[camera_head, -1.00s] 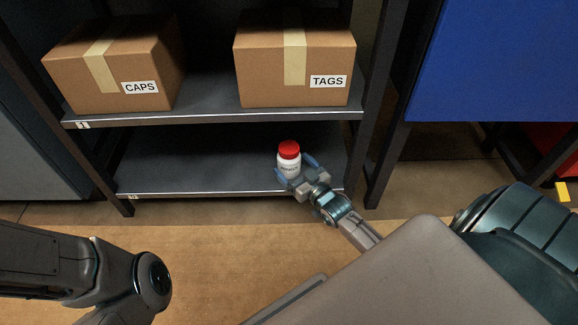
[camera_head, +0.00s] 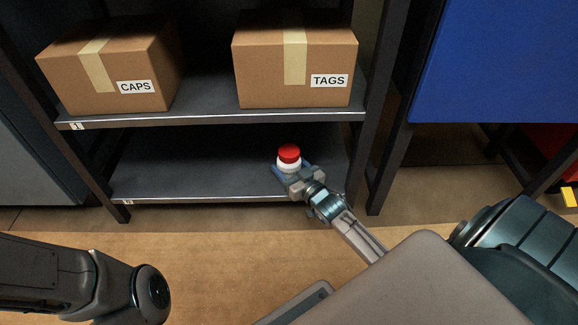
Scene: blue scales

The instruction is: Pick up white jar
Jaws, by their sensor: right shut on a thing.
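The white jar (camera_head: 288,165) with a red lid is at the front of the lower shelf in the head view. My right gripper (camera_head: 289,171) is shut on it, with the fingers around its body. The gripper hides the lower part of the jar, so I cannot tell whether its base touches the shelf. Of my left arm, only dark links show at the lower left; its gripper is out of view.
The lower shelf (camera_head: 190,165) is otherwise bare. The upper shelf (camera_head: 205,103) above it carries a CAPS box (camera_head: 110,70) and a TAGS box (camera_head: 294,60). Dark posts bound the rack. A blue panel (camera_head: 495,65) stands to the right.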

